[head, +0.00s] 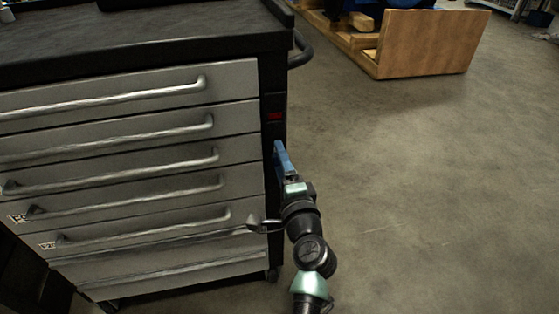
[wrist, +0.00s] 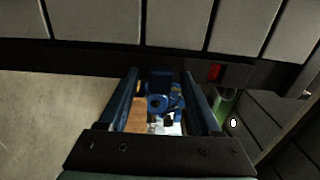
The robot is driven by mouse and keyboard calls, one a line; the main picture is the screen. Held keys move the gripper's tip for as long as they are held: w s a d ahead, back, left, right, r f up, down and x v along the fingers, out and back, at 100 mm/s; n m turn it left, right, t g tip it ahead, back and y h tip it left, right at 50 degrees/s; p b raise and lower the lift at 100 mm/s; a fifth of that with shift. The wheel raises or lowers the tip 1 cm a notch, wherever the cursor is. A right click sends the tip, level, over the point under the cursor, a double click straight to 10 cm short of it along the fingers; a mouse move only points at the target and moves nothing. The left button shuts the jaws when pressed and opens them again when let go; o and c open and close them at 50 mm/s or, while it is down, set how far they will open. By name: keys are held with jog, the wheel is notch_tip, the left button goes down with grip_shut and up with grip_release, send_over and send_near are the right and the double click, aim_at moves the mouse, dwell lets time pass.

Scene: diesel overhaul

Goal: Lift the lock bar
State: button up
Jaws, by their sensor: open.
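The grey drawer cabinet (head: 130,150) fills the left of the head view. A dark upright strip (head: 274,90) with a red mark runs down its right front edge; this may be the lock bar, but I cannot tell surely. In the wrist view the strip (wrist: 100,58) crosses the top, the red mark right of my fingers. My gripper (head: 279,147) has blue fingers, open and empty, with the tips at or close to the strip below the red mark. In the wrist view both fingers of my gripper (wrist: 160,72) point toward the strip. I cannot tell whether they touch it.
Long drawer handles (head: 130,160) stick out from the cabinet front. A black side handle (head: 301,50) is at its upper right. A wooden crate (head: 425,45) with blue machinery stands at the back. The concrete floor (head: 430,180) on the right is clear.

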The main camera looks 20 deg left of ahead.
jog(key=shift+w+a, duration=0.35)
jog(key=shift+w, duration=0.15)
grip_shut()
dwell(1.2)
